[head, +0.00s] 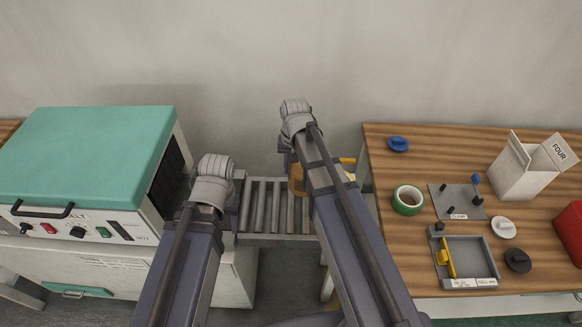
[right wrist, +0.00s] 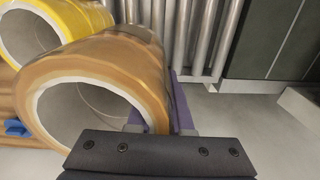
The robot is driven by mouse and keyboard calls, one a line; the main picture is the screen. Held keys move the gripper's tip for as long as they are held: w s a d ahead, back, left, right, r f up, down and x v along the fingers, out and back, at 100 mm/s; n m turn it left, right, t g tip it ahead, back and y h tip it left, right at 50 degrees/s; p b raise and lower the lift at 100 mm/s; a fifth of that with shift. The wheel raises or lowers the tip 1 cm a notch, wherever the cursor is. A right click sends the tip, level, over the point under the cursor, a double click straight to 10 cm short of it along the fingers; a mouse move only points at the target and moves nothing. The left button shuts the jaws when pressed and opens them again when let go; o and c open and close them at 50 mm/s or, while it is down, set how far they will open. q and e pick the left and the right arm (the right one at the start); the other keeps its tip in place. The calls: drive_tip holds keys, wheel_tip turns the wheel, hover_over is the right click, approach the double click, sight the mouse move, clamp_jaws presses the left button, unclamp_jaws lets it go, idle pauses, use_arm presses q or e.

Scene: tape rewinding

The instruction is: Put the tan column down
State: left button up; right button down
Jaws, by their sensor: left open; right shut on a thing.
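The tan column (right wrist: 112,62) is a hollow brown cylinder with a white inner rim, large in the right wrist view. Part of it shows in the head view (head: 296,182), beside my right arm and over the right end of the roller conveyor. My right gripper (right wrist: 165,112) is shut on its wall, and the column appears raised, with its open end facing the camera. In the head view that gripper is mostly hidden by its arm. My left gripper (head: 238,186) is open at the conveyor's left end, largely hidden behind its wrist.
A yellow hollow roll (right wrist: 62,22) is close beside the tan column. The roller conveyor (head: 262,210) joins the teal-topped machine (head: 85,145) and the wooden table (head: 440,150). The table holds a green tape roll (head: 408,200), a grey tray (head: 468,262) and a white box (head: 522,170).

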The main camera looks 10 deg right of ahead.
use_arm(q)
drive_tip(key=shift+r+p, duration=0.5)
drive_tip(key=shift+r, duration=0.45)
use_arm(e)
drive_tip(key=shift+r, duration=1)
use_arm(q)
drive_tip(key=shift+r, duration=0.1)
use_arm(e)
drive_tip(key=shift+r, duration=0.1)
